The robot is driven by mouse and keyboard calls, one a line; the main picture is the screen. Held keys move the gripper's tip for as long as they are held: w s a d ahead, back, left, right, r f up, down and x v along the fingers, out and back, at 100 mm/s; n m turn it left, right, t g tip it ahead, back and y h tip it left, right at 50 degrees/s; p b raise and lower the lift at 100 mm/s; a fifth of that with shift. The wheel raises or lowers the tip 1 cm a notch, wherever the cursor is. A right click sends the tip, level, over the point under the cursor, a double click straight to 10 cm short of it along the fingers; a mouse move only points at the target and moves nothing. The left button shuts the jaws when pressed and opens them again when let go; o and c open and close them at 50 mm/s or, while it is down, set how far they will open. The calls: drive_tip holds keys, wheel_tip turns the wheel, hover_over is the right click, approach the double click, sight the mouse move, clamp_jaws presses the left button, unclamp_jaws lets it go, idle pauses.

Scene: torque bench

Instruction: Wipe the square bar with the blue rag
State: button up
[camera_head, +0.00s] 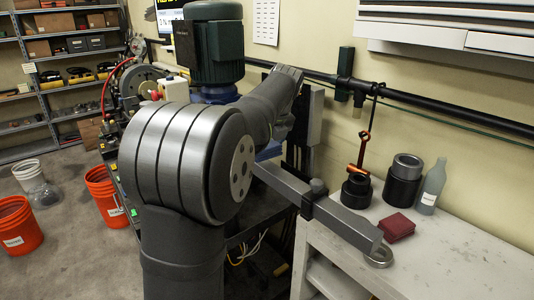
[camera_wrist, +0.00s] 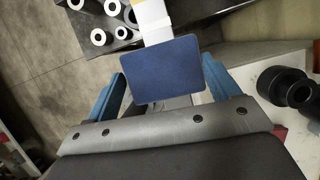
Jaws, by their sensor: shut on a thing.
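The square bar (camera_head: 340,219) is a long grey bar in the head view. It slants from behind my arm down to the right, through a dark collar, and a metal ring sits at its near end. In the wrist view my gripper (camera_wrist: 164,68) has its two blue fingers on either side of the blue rag (camera_wrist: 162,72) and is shut on it. The rag looks like a flat, dark blue pad. A pale strip shows beyond the rag, perhaps the bar; contact cannot be told. In the head view my arm hides most of the gripper.
On the pale bench (camera_head: 455,262) at the right stand dark cylindrical sockets (camera_head: 404,180), a grey bottle (camera_head: 430,186) and a folded dark red cloth (camera_head: 397,227). A black pipe (camera_head: 440,107) runs along the wall. Orange buckets (camera_head: 106,195) stand on the floor at left.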

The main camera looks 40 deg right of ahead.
drive_tip(key=shift+r, duration=2.45)
drive_tip(key=w+a+f+n+y, duration=0.2)
drive_tip(key=w+a+f+n, duration=0.3)
drive_tip(key=w+a, duration=0.4)
drive_tip(key=w+a+f+n+g+y, duration=0.1)
drive_tip(key=w+a+f+n+g, duration=0.15)
drive_tip(key=a+f+n, duration=0.35)
drive_tip(key=w+a+f+n+g+y, duration=0.15)
drive_tip(key=w+a+f+n, duration=0.25)
drive_tip(key=a+f, duration=0.4)
drive_tip(key=s+a+f+n+g+h, duration=0.2)
drive_tip(key=s+a+f+n, duration=0.1)
drive_tip(key=a+f+n, duration=0.8)
drive_tip(key=s+a+f+n+g+h, duration=0.2)
drive_tip(key=s+a+f+n, duration=0.2)
drive_tip(key=a+f+n, duration=0.6)
wheel_tip(320, 180, down, 4)
drive_tip(key=shift+s+a+f+n+g, duration=0.2)
drive_tip(key=shift+a+n+g, duration=0.2)
drive_tip(key=shift+a, duration=0.8)
